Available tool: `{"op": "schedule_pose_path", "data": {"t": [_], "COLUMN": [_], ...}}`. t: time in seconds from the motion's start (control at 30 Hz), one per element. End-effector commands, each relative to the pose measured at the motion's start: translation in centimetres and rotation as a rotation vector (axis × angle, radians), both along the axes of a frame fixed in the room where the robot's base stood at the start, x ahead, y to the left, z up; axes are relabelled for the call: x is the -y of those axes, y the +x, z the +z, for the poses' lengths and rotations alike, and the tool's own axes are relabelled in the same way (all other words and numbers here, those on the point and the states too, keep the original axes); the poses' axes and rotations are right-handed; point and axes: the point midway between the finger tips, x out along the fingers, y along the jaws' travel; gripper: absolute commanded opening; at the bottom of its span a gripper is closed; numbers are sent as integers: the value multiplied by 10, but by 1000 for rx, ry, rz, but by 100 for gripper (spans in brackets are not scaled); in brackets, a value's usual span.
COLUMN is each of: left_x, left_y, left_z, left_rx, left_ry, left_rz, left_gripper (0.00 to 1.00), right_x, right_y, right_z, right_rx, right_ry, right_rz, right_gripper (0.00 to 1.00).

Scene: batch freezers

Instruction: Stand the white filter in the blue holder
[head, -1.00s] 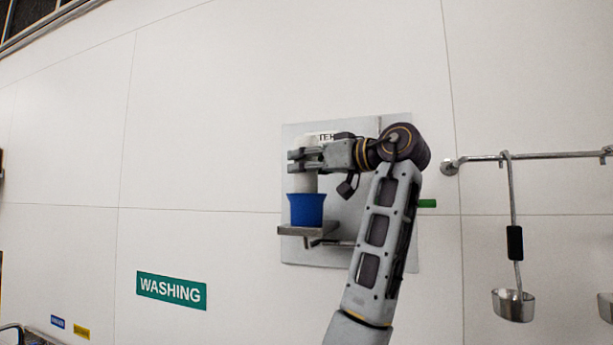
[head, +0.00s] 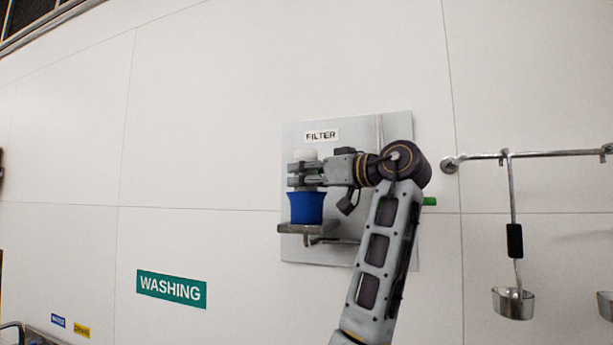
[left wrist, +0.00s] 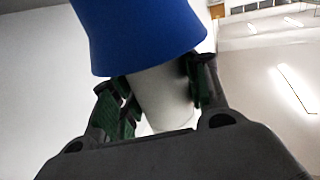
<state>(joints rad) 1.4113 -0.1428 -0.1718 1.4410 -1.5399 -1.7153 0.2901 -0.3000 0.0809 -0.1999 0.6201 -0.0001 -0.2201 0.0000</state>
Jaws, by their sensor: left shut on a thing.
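The white filter (head: 306,156) is upright, and its top shows above my left gripper (head: 303,174). The gripper is shut on it, with one finger on each side, as the left wrist view shows of the filter (left wrist: 160,98). The blue holder (head: 306,208) stands on a small metal shelf, directly below the gripper. In the left wrist view the holder (left wrist: 140,32) hides the filter's far end, which appears to be inside its mouth. I cannot see how deep it sits.
The shelf (head: 293,229) is fixed to a metal wall panel (head: 345,252) with a FILTER label (head: 321,136). To the right, a rail (head: 550,154) carries a hanging ladle (head: 513,301).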

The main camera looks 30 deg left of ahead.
Motion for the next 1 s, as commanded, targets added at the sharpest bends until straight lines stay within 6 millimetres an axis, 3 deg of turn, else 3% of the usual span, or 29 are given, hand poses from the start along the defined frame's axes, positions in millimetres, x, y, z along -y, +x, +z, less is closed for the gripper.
{"op": "schedule_pose_path", "data": {"t": [0.07,0.1,0.27,0.9,1.0], "left_x": [0,0,0,0,13], "left_y": [0,0,0,0,-2], "left_z": [-2,-2,-2,7,4], "left_rx": [1,0,0,1,0], "left_ry": [1,0,0,0,0], "left_rz": [0,0,0,0,-2], "left_gripper": [12,47,67,67,67], "right_x": [1,1,1,-1,-1], "right_y": [0,0,0,0,0], "right_z": [-2,-2,-1,5,0], "right_rx": [0,0,0,0,0], "right_ry": [-1,-1,-1,1,1], "right_rz": [0,0,0,0,-1], "right_gripper": [40,40,40,40,40]}}
